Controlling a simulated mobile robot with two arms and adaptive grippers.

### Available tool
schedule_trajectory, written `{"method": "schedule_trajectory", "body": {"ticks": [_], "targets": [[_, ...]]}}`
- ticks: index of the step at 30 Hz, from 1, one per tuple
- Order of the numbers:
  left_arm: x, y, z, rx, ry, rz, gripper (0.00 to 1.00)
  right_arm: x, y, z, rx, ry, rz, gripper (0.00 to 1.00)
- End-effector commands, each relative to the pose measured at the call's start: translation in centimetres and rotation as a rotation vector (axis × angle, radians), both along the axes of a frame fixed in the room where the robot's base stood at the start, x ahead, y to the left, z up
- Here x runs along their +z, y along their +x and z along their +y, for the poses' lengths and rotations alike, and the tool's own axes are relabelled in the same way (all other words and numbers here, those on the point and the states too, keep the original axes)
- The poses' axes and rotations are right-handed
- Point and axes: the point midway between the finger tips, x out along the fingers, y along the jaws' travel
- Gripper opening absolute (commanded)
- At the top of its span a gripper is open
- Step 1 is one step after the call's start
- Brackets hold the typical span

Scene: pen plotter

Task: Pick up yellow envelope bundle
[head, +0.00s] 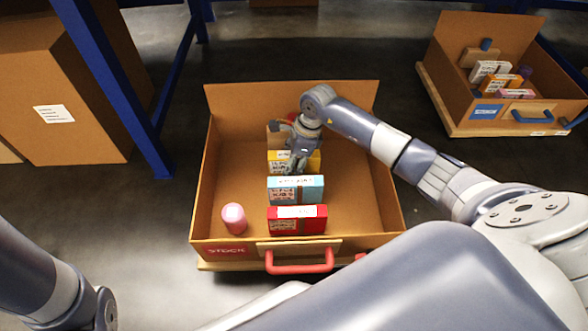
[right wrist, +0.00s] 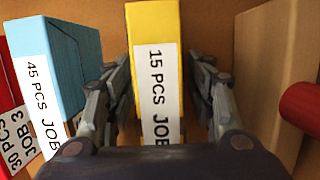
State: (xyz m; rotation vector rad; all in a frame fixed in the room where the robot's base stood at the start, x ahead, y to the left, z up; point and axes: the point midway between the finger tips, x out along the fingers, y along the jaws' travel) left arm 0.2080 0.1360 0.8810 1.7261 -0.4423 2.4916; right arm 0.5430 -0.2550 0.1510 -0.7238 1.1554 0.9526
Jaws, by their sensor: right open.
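The yellow envelope bundle (head: 312,163) stands in the open cardboard case, behind the light blue bundle. In the right wrist view the yellow bundle (right wrist: 150,30) has a white label reading "15 PCS JOB" and stands between my fingers. My right gripper (head: 295,163) reaches down into the case over it. The right gripper's fingers (right wrist: 160,95) are open, one on each side of the bundle, with a gap visible on the right. The left finger is close to the bundle; contact cannot be told. The left arm shows at the lower left, but its gripper is out of view.
The case (head: 225,180) also holds a light blue bundle (head: 310,188), a red bundle (head: 310,226), a pink cylinder (head: 234,219) and a brown box (right wrist: 262,70) beside the right finger. A second case (head: 455,100) stands at upper right. A blue rack post (head: 115,90) stands left.

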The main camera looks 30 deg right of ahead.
Motion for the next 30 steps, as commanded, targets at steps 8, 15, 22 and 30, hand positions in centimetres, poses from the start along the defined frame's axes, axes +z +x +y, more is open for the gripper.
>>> {"method": "schedule_trajectory", "body": {"ticks": [8, 15, 22, 30], "targets": [[-0.5, 0.0, 0.0, 0.0, 0.0, 0.0, 0.4, -0.6, 0.1, 0.2, 0.0, 0.0, -0.001, 0.5], [-0.5, 0.0, 0.0, 0.0, 0.001, 0.0, 0.4, -0.6, 0.1, 0.2, 0.0, 0.001, 0.0, 0.14], [-0.5, 0.0, 0.0, 0.0, 0.001, -0.001, 0.4, -0.6, 0.1, 0.2, 0.0, 0.001, -0.002, 0.0], [0.6, 0.0, 0.0, 0.0, 0.001, 0.0, 0.4, 0.9, 0.2, 0.1, 0.0, 0.0, -0.003, 0.0]]}}
